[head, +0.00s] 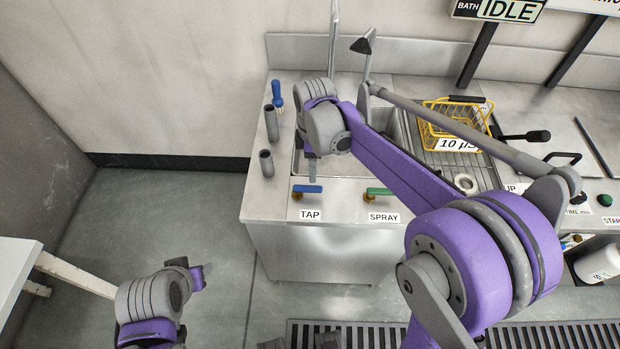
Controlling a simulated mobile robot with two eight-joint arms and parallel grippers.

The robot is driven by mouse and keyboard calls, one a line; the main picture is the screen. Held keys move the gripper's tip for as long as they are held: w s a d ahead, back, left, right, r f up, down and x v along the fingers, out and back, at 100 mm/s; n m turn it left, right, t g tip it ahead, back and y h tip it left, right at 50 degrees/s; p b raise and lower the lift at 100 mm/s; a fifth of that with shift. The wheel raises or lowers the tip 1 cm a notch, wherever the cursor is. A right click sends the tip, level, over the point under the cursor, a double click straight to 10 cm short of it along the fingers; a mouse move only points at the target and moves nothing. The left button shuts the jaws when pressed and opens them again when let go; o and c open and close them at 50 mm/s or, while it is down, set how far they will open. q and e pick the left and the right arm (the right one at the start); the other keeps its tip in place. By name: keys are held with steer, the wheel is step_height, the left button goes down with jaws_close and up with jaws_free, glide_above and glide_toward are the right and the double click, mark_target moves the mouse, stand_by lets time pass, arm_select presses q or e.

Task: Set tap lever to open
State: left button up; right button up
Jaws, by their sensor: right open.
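The tap lever (308,188) is a short blue handle on a brass valve at the front of the sink counter, above the TAP label (310,214). It lies left to right, its free end pointing right. My right gripper (312,172) hangs down in front of the sink, just behind the lever in the picture. It is open, mostly hidden under my wrist, with nothing seen between its fingers. I cannot tell whether it touches the lever. My left arm is low at the left; its gripper does not show clearly.
A green spray lever (379,191) sits right of the tap lever, above the SPRAY label (384,217). The sink (342,163) is behind. A yellow wire basket (455,122) stands on the drainer. Grey holders (266,162) stand at the counter's left.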

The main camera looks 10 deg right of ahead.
mark_target(313, 187)
step_height(313, 187, down, 9)
steer(key=shift+r, duration=0.1)
steer(key=shift+w, duration=0.1)
jaws_close()
stand_by(0.4)
stand_by(1.1)
